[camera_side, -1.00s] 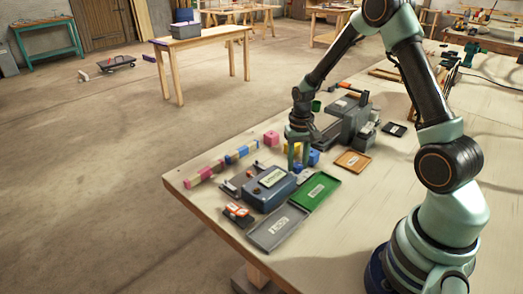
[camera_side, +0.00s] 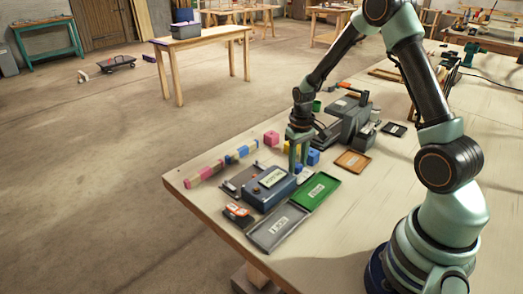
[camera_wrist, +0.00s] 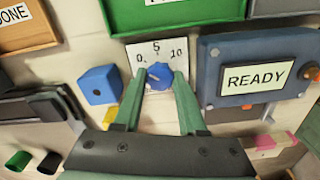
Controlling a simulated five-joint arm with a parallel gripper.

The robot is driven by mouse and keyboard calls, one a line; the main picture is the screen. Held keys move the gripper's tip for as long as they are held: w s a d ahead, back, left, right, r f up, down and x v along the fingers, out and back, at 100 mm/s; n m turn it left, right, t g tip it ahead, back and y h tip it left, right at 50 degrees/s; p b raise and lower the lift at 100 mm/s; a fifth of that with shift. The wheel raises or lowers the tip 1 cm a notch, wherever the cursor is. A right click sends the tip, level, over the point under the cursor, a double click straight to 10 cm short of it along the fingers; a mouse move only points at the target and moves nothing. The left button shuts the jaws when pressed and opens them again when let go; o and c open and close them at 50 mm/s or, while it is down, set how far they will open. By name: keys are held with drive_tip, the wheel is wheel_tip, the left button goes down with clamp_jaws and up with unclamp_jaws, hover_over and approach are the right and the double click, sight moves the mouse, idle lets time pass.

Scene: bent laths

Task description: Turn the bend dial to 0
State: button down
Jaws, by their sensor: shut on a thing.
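The bend dial is a blue knob (camera_wrist: 159,77) on a white scale plate (camera_wrist: 150,50) marked 0, 5 and 10 in the wrist view. The 0 is at the left, 5 at the top and 10 at the right. My gripper (camera_wrist: 160,75) has one finger on each side of the knob and is shut on it. A small mark on the knob seems to lie toward its left side, but its exact reading is hard to tell. In the side view my gripper (camera_side: 299,166) points down at the table behind the blue-grey box; the dial is mostly hidden there.
The blue-grey box with a READY display (camera_wrist: 254,78) stands right of the dial. A blue cube (camera_wrist: 99,86) is close on the left. A green tray (camera_side: 318,191), grey tray (camera_side: 277,228) and orange tray (camera_side: 353,161) lie nearby. Striped laths (camera_side: 220,165) lie near the table edge.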

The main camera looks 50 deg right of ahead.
sight(297, 165)
drive_tip(key=shift+w+a, duration=0.1)
drive_tip(key=shift+w, duration=0.1)
drive_tip(key=shift+c, duration=2.3)
unclamp_jaws()
drive_tip(key=shift+s, duration=0.1)
drive_tip(key=shift+r, duration=0.1)
wheel_tip(297, 165, up, 12)
